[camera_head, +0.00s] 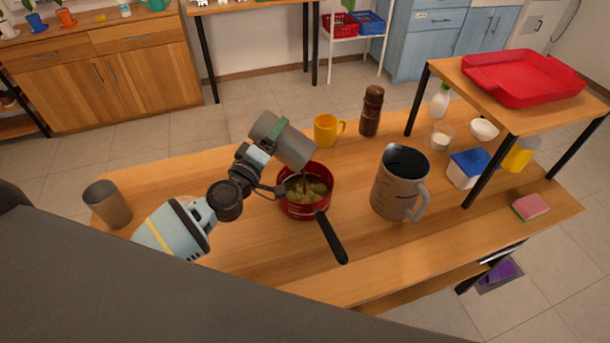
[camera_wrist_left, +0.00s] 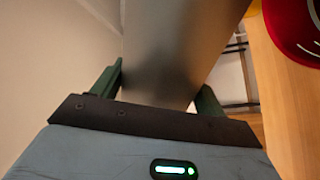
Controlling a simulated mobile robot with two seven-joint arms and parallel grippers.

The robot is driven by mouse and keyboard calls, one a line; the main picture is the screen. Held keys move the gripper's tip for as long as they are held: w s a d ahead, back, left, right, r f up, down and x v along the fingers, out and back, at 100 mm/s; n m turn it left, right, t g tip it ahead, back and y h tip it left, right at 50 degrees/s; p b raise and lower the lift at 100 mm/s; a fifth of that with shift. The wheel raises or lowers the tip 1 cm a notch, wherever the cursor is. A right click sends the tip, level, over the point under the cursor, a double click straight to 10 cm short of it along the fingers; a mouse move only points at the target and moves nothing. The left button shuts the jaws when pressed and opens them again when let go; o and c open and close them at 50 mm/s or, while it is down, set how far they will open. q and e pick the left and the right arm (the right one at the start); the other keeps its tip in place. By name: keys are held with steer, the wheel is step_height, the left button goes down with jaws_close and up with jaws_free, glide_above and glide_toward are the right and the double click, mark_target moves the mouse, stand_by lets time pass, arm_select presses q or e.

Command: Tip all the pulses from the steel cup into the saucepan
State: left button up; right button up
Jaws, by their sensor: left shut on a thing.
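My left gripper (camera_head: 262,158) is shut on the steel cup (camera_head: 281,138), a grey cylinder. In the head view the cup is tilted well over, its lower right end above the red saucepan (camera_head: 325,206). The saucepan stands on the wooden table with its black handle toward the front right. Yellowish pulses (camera_head: 308,190) lie in the saucepan. The inside of the cup is hidden, so I cannot tell what is left in it. In the left wrist view the cup (camera_wrist_left: 178,50) sits between the two green fingers, and the red saucepan (camera_wrist_left: 296,22) shows at the upper right. My right gripper is not in view.
A large grey jug (camera_head: 392,190) stands right of the saucepan. A yellow mug (camera_head: 326,130) and a brown grinder (camera_head: 371,112) stand behind. Another grey cup (camera_head: 108,204) is at the table's left end. A raised shelf with a red tray (camera_head: 522,80) is at right. The front middle is clear.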

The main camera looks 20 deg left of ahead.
arm_select(q)
steer(key=shift+d+f+m, duration=0.1)
steer(key=shift+d+m, duration=0.1)
steer(key=shift+m, duration=0.1)
step_height(320, 180, up, 2)
steer(key=shift+r, duration=0.1)
steer(key=shift+w+a+f+n, duration=0.2)
steer(key=shift+a+f+n, duration=0.45)
steer(key=shift+f+n, duration=0.35)
steer(key=shift+a+n, duration=0.15)
steer(key=shift+n, duration=0.15)
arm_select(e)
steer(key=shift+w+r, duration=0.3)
arm_select(q)
steer(key=shift+a+f, duration=0.1)
steer(key=shift+f, duration=0.05)
